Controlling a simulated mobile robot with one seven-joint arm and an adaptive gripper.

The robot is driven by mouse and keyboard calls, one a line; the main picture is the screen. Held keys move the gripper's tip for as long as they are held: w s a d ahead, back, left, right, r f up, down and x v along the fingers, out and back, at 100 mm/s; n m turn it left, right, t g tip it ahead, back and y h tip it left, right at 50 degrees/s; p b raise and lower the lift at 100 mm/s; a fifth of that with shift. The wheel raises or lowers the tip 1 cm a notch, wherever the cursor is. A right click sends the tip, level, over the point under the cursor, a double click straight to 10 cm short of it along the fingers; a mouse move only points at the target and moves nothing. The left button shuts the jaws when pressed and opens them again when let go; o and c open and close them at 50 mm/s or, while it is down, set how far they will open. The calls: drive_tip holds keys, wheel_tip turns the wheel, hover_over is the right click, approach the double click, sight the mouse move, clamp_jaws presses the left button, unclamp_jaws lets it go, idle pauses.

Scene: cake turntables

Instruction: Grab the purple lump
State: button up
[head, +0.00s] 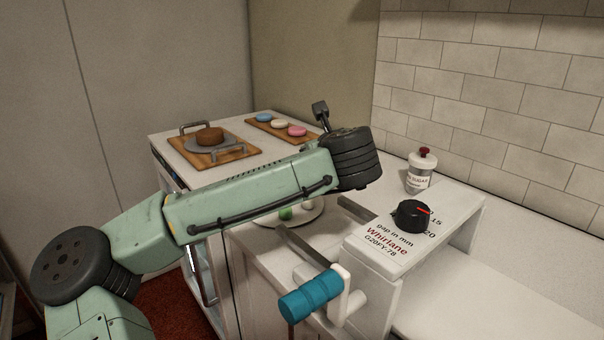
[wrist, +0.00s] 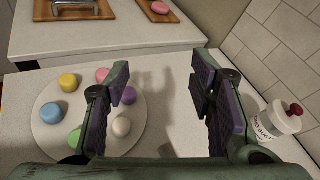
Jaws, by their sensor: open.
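In the wrist view the purple lump (wrist: 128,97) sits on the right part of a round pale plate (wrist: 47,145), partly covered by my gripper's left finger. My gripper (wrist: 161,88) is open, with nothing between its fingers. The gap between them lies to the right of the purple lump in the picture, over bare counter. In the head view my arm hides the purple lump and part of the plate (head: 308,218).
The plate also holds yellow (wrist: 68,82), blue (wrist: 51,112), green (wrist: 75,138), white (wrist: 121,126) and pink (wrist: 102,75) lumps. A sugar jar (wrist: 279,118) stands right of my gripper. The Whirlane machine (head: 385,240) with a blue handle (head: 310,297) is nearby.

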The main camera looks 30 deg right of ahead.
drive_tip(key=f+y, duration=0.1)
drive_tip(key=f, duration=0.2)
drive_tip(key=a+f+m+p, duration=0.1)
drive_tip(key=f, duration=0.3)
drive_tip(key=w+f+y, duration=0.1)
drive_tip(key=f, duration=0.2)
drive_tip(key=shift+a+f+y+p, duration=0.15)
drive_tip(key=shift+f+y+p, duration=0.05)
drive_tip(key=shift+y+p, duration=0.15)
drive_tip(key=shift+x, duration=1)
drive_tip(key=shift+p+x, duration=1.05)
drive_tip(key=shift+x, duration=1.65)
drive_tip(key=shift+s+f, duration=0.1)
drive_tip(key=shift+f, duration=0.15)
drive_tip(key=shift+c, duration=0.5)
drive_tip(key=shift+f, duration=0.15)
drive_tip(key=c, duration=0.9)
